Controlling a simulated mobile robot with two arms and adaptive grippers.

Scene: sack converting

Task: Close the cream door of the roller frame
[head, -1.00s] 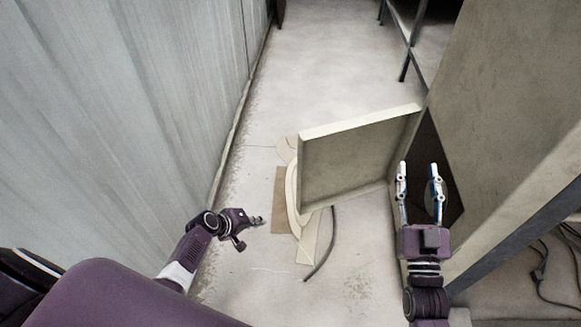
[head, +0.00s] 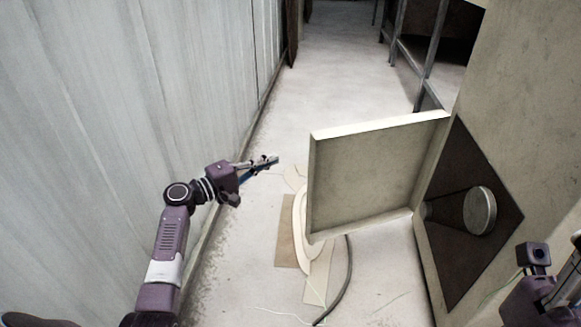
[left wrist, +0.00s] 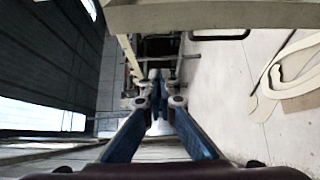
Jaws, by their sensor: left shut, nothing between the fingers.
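The cream door (head: 375,175) stands open in the head view, swung out to the left from the cream roller frame (head: 520,130). Its hinged side is at the right, and its free edge faces my left gripper. Behind it a dark opening (head: 470,260) shows a round roller end (head: 481,211). My left gripper (head: 274,161) is shut and empty, left of the door's free edge and apart from it. Its fingers meet in the left wrist view (left wrist: 158,90). My right gripper (head: 560,285) is at the lower right, its fingers largely cut off by the picture edge.
A pale corrugated wall (head: 130,110) runs along the left. Cream strips (head: 302,230), a brown sheet (head: 285,230) and a dark hose (head: 345,280) lie on the floor below the door. A metal rack (head: 425,70) stands at the back right. Floor beyond the door is clear.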

